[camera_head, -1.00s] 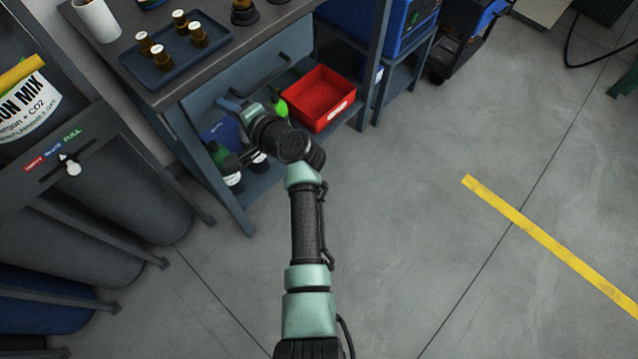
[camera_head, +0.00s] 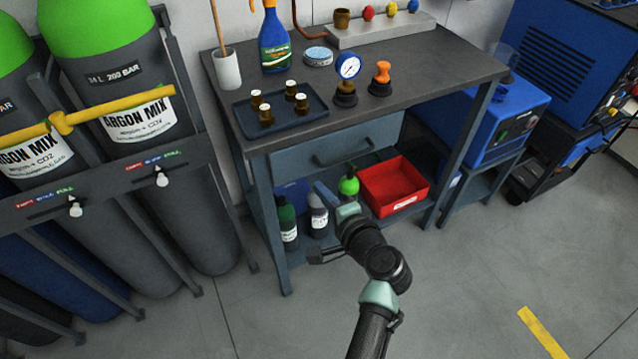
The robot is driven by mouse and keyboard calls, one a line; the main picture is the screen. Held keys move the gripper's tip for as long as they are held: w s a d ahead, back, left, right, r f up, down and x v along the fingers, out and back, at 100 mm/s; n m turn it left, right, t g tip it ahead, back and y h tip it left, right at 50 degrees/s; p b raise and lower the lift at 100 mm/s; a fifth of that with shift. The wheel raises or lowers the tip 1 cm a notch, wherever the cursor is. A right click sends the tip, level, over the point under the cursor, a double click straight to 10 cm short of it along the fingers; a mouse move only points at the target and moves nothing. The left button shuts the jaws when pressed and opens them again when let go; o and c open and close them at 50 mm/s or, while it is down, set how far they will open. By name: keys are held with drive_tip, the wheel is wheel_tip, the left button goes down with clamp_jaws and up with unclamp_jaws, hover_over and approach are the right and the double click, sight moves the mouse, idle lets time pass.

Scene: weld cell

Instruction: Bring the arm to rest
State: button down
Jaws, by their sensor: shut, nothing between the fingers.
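The workbench (camera_head: 440,80) carries a dark tray (camera_head: 247,124) with several small bottles, a gauge (camera_head: 348,66) and a spray bottle (camera_head: 275,40). A red bin (camera_head: 395,186) sits on its lower shelf. Gas cylinders (camera_head: 185,200) stand left. Floor (camera_head: 480,260) is clear right.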

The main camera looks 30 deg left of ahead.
drive_tip(key=shift+p+v, duration=0.3)
drive_tip(key=shift+v, duration=2.45)
drive_tip(key=w+d+r+n+t+h, duration=0.2)
drive_tip(key=d+r+t, duration=0.1)
drive_tip(key=r, duration=0.8)
drive_tip(key=w+d+r+n+t+h, duration=0.1)
drive_tip(key=w+d+r+n+t, duration=0.2)
drive_tip(key=r, duration=0.8)
drive_tip(key=w+d+r+n+t+h, duration=0.1)
drive_tip(key=d+r+t+h, duration=0.2)
drive_tip(key=r, duration=0.8)
drive_tip(key=s+d+r+t+h, duration=0.2)
drive_tip(key=s+r+t, duration=0.1)
drive_tip(key=s+r, duration=0.4)
drive_tip(key=s+d+r+n+t+h, duration=0.1)
drive_tip(key=s+d+r+t+h, duration=0.25)
drive_tip(key=r, duration=0.55)
drive_tip(key=s+d+r+t+h, duration=0.1)
drive_tip(key=s+d+r+t, duration=0.1)
drive_tip(key=s+r+t, duration=0.4)
wheel_tip(320, 180, up, 18)
drive_tip(key=g+p, duration=0.2)
drive_tip(key=p, duration=1.4)
drive_tip(key=shift+a+g+y+p, duration=0.25)
drive_tip(key=shift+g+y+p, duration=0.05)
drive_tip(key=shift+g+y, duration=0.05)
drive_tip(key=shift+w, duration=0.1)
